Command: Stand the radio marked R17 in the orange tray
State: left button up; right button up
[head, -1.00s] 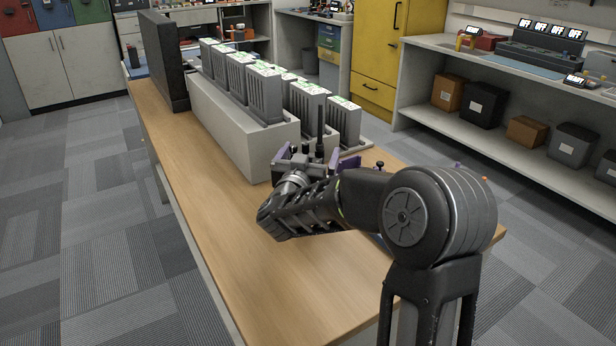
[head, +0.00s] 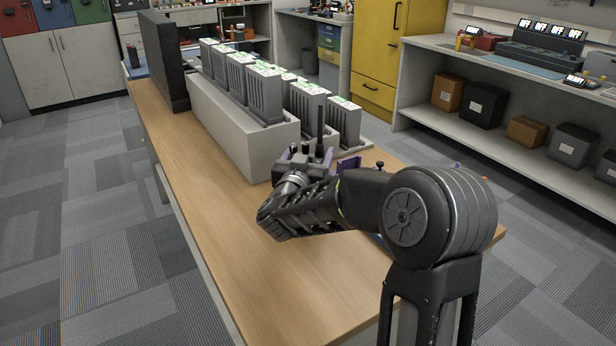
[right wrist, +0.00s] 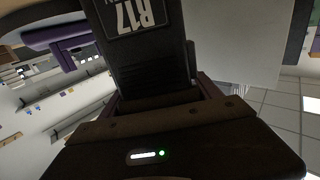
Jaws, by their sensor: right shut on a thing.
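The radio marked R17 (right wrist: 140,18) is dark, with its label near the top edge of the right wrist view. In the head view its thin black antenna (head: 320,128) stands upright beside the near end of the grey charger block. My right gripper (head: 319,163) has purple fingers and is shut on this radio, low over the wooden table. The gripper and arm hide most of the radio's body in the head view. I cannot make out the orange tray; only a small orange spot shows past my arm at right. My left gripper is not in view.
A pale grey block (head: 240,140) holds rows of grey upright units (head: 264,95) just beyond the gripper. A dark panel (head: 164,60) stands at the table's far left end. The wooden table (head: 215,200) is clear along its left side. A shelf stands at right.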

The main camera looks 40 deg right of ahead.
jog(key=c, duration=0.6)
jog(key=shift+r, duration=0.1)
notch_tip(320, 180, up, 10)
jog(key=p, duration=0.2)
dwell(0.6)
